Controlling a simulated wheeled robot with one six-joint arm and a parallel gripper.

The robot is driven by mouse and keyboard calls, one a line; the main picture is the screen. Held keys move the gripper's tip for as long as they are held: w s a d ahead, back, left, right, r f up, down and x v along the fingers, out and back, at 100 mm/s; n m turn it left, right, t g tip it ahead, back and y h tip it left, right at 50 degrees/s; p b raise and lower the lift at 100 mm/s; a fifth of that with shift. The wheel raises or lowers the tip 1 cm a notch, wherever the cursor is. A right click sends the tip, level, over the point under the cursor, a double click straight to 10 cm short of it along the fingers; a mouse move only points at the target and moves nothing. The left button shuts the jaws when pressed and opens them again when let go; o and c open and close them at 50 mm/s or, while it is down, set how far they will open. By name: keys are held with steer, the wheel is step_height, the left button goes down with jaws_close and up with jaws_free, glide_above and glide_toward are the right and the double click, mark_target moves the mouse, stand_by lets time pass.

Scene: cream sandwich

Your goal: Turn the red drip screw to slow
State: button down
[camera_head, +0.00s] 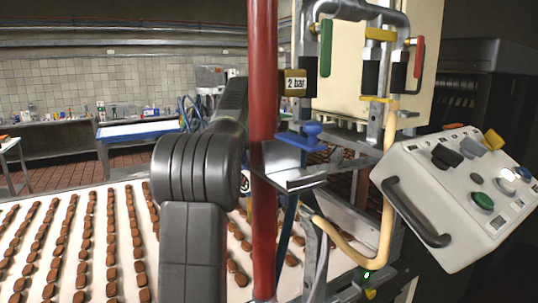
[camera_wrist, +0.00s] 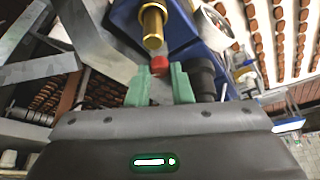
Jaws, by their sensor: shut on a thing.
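The red drip screw (camera_wrist: 159,65) shows as a small red knob in the wrist view, just below a brass fitting (camera_wrist: 153,27) on a blue body. My gripper (camera_wrist: 161,73) has its two green fingers on either side of the screw and is shut on it. Most of the screw lies between the fingertips, and no slow or fast mark is readable. In the head view the gripper and screw are hidden behind the red pipe and my arm.
A red upright pipe (camera_head: 263,150) stands close to my arm. A tilted control box (camera_head: 462,195) is at the right. Rows of brown sweets lie on a white belt (camera_head: 172,255).

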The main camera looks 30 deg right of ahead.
steer(key=c, duration=1.3)
jaws_free()
steer(key=v, duration=1.4)
steer(key=shift+f, duration=0.1)
